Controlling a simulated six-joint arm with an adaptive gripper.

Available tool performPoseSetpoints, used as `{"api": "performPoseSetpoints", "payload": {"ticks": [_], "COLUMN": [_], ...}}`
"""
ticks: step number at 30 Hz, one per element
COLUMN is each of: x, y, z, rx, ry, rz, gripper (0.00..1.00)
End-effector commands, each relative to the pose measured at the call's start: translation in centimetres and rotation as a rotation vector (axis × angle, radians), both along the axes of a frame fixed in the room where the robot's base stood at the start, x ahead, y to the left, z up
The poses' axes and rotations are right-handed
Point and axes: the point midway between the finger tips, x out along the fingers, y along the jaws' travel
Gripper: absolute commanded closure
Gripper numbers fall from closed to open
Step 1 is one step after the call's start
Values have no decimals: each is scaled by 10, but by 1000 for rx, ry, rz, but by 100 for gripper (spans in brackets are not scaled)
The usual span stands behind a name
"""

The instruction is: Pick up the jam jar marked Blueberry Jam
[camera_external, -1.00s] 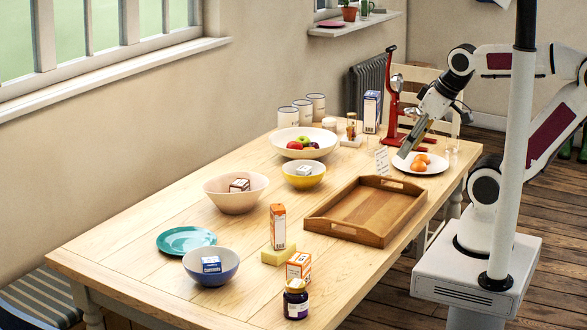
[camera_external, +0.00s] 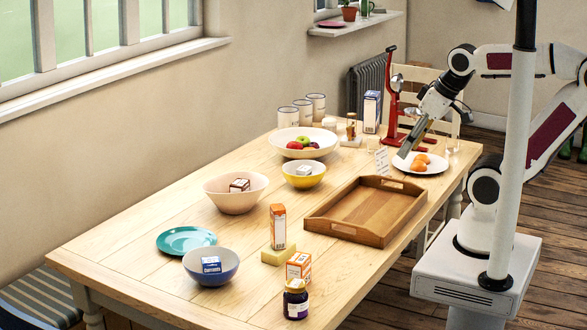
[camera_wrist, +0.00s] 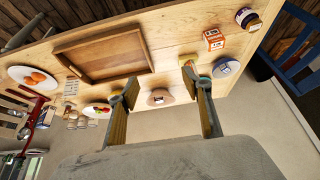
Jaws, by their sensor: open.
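A dark jam jar (camera_external: 296,299) with a pale label stands upright at the near front edge of the table. Its label text is too small to read. It also shows in the wrist view (camera_wrist: 248,19) at the upper right. My gripper (camera_external: 402,156) is at the far right end of the table, above it near the plate of oranges, well apart from the jar. In the wrist view my gripper (camera_wrist: 160,95) has its two fingers spread apart with nothing held between them.
An orange and white box (camera_external: 299,268) stands just behind the jar. A tall orange carton (camera_external: 278,227) is beside a yellow sponge-like block (camera_external: 278,257). A blue bowl (camera_external: 225,273) is to the left. A wooden tray (camera_external: 333,230) lies mid-table. A red stand (camera_external: 391,100) is near my gripper.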

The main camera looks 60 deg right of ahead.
Motion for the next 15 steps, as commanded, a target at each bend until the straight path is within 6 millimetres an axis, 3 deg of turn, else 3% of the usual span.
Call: {"api": "performPoseSetpoints", "payload": {"ticks": [4,15], "x": [0,3], "y": [0,3], "z": [0,0], "rx": [0,7], "ry": [0,-3], "rz": [0,7], "gripper": [45,45]}}
